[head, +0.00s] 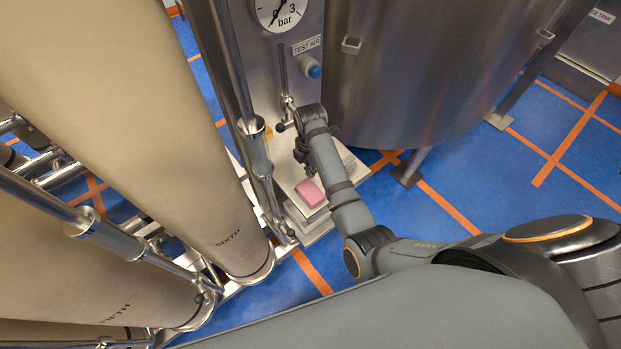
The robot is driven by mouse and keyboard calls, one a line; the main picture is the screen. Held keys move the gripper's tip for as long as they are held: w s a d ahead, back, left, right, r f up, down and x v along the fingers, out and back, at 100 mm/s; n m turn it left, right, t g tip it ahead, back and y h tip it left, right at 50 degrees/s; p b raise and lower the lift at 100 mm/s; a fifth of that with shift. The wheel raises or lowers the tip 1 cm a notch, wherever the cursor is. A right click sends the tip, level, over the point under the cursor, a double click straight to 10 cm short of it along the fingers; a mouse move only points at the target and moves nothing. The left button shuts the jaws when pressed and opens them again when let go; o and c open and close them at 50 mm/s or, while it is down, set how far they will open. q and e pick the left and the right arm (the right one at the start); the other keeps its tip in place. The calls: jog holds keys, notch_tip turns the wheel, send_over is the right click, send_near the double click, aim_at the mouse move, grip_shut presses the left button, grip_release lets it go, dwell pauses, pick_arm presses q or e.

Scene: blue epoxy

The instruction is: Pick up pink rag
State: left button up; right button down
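The pink rag (310,193) is a small folded block lying on a light grey stepped stand (287,177), near its front edge. My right arm reaches in from the lower right, and my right gripper (303,163) hangs just above and behind the rag in the picture. It looks small and dark and is partly hidden by my own wrist, so its fingers do not show clearly. The rag appears apart from the gripper. My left gripper is not in view.
A steel panel with a pressure gauge (281,10) and a blue button (314,71) stands behind the stand. A large steel tank (420,70) is right of it. Beige cylinders (140,120) and pipes crowd the left. Blue floor (480,180) is open at right.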

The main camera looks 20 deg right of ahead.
jog(key=shift+w+r, duration=0.1)
jog(key=shift+r, duration=0.05)
jog(key=shift+c, duration=2.1)
grip_release()
